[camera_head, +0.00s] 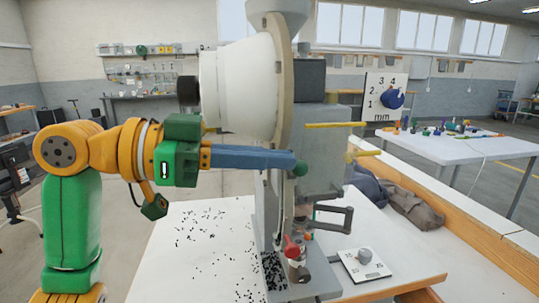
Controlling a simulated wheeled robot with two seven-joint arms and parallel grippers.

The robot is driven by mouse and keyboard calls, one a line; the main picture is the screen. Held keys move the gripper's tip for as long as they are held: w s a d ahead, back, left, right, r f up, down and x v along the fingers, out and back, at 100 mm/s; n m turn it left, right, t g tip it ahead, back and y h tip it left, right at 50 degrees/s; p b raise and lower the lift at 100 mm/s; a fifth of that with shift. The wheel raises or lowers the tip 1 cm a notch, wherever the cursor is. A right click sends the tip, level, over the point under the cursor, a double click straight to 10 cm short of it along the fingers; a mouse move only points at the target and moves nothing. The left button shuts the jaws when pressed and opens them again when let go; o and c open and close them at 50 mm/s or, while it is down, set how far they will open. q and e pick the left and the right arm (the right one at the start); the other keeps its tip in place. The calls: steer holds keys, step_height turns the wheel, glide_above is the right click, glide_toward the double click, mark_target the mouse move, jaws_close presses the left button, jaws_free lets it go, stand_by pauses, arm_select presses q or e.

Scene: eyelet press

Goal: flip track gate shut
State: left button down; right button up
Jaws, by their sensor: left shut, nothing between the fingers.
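The eyelet press (318,145) stands on the white table, with a large white drum (236,88) on its upper left side. A narrow upright track (288,210) runs down the press below the drum toward a red part (291,246) low on the press. I cannot clearly make out the gate or whether it is shut. My left gripper (300,168) reaches in from the left. Its long blue fingers are shut and empty, with the green tip in front of the press beside the upper track. I cannot tell whether it touches. My right gripper is not in view.
Small black eyelets (205,228) lie scattered on the white tabletop (180,270). A dial plate (363,264) lies right of the press base. Yellow rods (335,125) and a grey handle (335,216) stick out to the right. Dark cloth (412,208) lies behind on the right.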

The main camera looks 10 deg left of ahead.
arm_select(q)
steer(key=shift+s+f+m, duration=0.2)
steer(key=shift+f+m, duration=0.05)
steer(key=shift+m, duration=0.25)
steer(key=shift+s+d+f+m+t+b, duration=0.1)
steer(key=shift+s+f+m+t+b, duration=0.1)
steer(key=shift+f+m+b, duration=0.4)
steer(key=shift+s+d+f+m+t+b, duration=0.1)
steer(key=shift+s+f+m+t+b, duration=0.1)
steer(key=shift+m+b, duration=0.45)
steer(key=shift+s+f+m+t+b, duration=0.1)
steer(key=shift+s+f+m+b, duration=0.2)
steer(key=shift+m, duration=0.55)
steer(key=shift+f+m, duration=0.15)
steer(key=shift+m, duration=0.15)
steer(key=b+v, duration=0.1)
steer(key=v, duration=0.6)
steer(key=shift+b, duration=0.35)
